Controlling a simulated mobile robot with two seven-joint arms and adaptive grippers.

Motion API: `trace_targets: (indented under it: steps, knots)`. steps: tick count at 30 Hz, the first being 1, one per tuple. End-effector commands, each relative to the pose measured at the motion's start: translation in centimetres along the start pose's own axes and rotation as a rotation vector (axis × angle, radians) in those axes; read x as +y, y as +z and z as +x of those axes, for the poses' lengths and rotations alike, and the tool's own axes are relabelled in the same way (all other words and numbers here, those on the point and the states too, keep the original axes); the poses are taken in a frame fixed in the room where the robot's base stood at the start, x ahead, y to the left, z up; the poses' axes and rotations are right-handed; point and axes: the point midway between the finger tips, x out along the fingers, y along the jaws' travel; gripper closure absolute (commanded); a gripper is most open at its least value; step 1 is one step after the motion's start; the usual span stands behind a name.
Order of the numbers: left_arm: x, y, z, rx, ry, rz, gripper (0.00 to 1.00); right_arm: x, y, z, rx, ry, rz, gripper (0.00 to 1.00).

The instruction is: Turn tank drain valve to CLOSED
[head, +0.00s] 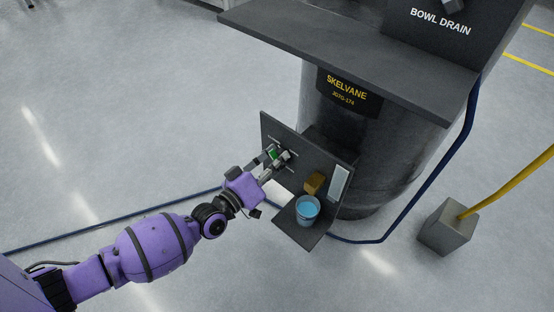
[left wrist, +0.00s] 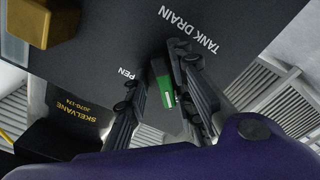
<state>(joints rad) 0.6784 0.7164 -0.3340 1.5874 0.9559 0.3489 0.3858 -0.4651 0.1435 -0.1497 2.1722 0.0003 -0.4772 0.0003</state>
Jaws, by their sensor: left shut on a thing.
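The tank drain valve has a green handle (head: 273,153) on the upright dark panel (head: 318,159) at the foot of the tank. In the left wrist view the green handle (left wrist: 166,90) sits between my left fingers, beside the TANK DRAIN lettering (left wrist: 188,31). A partly covered label reading "PEN" (left wrist: 127,74) is close to one finger. My left gripper (head: 277,159) is shut on the handle; it also shows in the left wrist view (left wrist: 160,76). The fingers hide part of the handle and any other position label. My right gripper is not in view.
A bucket with blue contents (head: 308,209), a brown block (head: 314,183) and a pale strip (head: 339,184) are right of the valve. A dark shelf (head: 350,55) overhangs above. A dark blue hose (head: 437,165) and a grey block (head: 447,229) are at right.

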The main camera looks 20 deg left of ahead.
Motion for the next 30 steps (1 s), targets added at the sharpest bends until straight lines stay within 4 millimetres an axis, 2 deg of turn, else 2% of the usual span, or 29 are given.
trace_targets:
  steps: [10,11,15,21,25,30]
  knots:
    - [0.3,-0.2,0.1,0.005,0.006,-0.036,1.0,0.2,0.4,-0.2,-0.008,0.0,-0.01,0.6]
    - [0.3,-0.2,0.1,0.005,0.006,-0.036,0.76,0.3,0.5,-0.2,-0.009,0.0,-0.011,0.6]
    - [0.3,-0.2,0.1,0.005,0.005,-0.034,0.6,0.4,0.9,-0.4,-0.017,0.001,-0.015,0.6]
    - [0.1,-0.1,0.1,0.003,0.003,-0.033,0.6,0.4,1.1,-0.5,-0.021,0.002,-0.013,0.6]
    - [0.1,-0.1,-0.2,0.002,0.002,-0.032,0.6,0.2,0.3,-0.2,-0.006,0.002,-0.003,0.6]
    - [0.0,-0.1,-2.4,0.001,0.0,-0.031,0.6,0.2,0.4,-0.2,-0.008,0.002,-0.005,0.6]
